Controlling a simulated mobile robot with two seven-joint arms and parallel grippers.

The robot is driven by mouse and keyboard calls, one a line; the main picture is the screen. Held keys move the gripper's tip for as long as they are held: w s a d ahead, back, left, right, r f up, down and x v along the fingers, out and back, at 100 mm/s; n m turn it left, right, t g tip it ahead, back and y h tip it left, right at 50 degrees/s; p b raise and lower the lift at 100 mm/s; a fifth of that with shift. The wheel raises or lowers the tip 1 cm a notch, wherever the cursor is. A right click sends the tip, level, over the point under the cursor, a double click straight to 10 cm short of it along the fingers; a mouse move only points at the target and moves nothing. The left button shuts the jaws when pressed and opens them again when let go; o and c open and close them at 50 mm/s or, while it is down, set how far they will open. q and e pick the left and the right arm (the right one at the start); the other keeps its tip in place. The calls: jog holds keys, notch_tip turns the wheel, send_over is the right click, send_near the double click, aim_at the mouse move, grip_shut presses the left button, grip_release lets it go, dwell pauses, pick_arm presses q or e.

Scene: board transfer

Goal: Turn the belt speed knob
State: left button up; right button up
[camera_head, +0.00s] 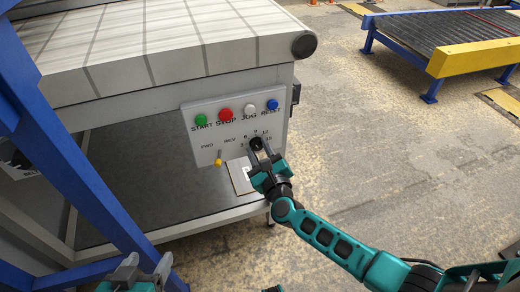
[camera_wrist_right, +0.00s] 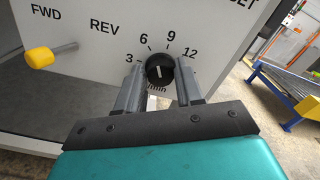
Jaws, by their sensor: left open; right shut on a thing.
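The black belt speed knob (camera_head: 256,143) sits at the lower right of the white control panel (camera_head: 191,135). In the right wrist view the knob (camera_wrist_right: 160,69) has a white mark pointing upward, between the printed 6 and 9. My right gripper (camera_head: 261,151) is shut on the knob, with one finger on each side of it in the right wrist view (camera_wrist_right: 160,82). My left gripper (camera_head: 147,268) is open and empty at the bottom left of the head view, well away from the panel.
Green (camera_head: 201,119), red (camera_head: 225,115), white (camera_head: 250,109) and blue (camera_head: 272,104) buttons line the panel's top. A yellow-tipped FWD/REV lever (camera_wrist_right: 39,57) sticks out left of the knob. The conveyor belt (camera_head: 150,45) is above. A blue post (camera_head: 75,150) crosses the left side.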

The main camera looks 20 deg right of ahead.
jog(key=n, duration=0.2)
jog(key=shift+n, duration=0.4)
jog(key=n+p, duration=0.1)
jog(key=n, duration=0.2)
jog(key=shift+n, duration=0.3)
jog(key=n, duration=0.3)
jog(key=shift+a+f+p, duration=0.1)
jog(key=shift+p, duration=0.2)
jog(key=shift+n, duration=1.2)
pick_arm(q)
jog(key=shift+s+a+r, duration=0.2)
jog(key=shift+a+r, duration=0.15)
pick_arm(e)
jog(key=shift+n, duration=0.3)
pick_arm(q)
jog(key=shift+r, duration=0.1)
pick_arm(e)
jog(key=o, duration=1)
